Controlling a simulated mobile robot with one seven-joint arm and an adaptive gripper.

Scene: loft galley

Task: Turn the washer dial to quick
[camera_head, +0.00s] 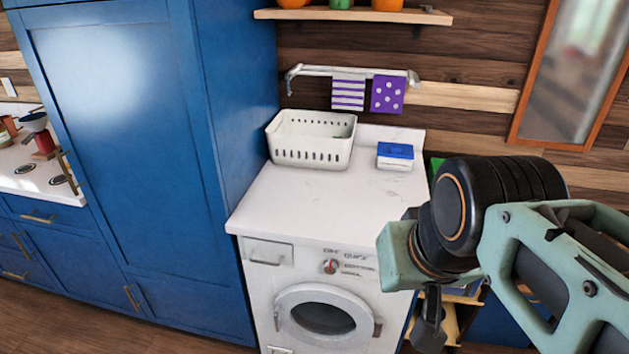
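The white washer (258,290) stands under the white countertop, with a round door (325,316) that looks shut. Its dial (330,267) is a small round knob with a red mark, on the panel above the door. Small dark labels (350,256) sit above and to the right of the dial; one upper label seems to read quick. I cannot tell which label the dial points at. My gripper (428,334) hangs at the lower right, right of the washer door and apart from the dial. It is small and dark here, and I cannot tell whether it is open or shut.
The countertop (310,205) holds a white basket (310,155) and a blue-and-white box (395,155). Purple cloths (387,94) hang from a wall rail. A tall blue cabinet (120,150) stands left. Shelving shows partly behind my arm. Space before the washer looks clear.

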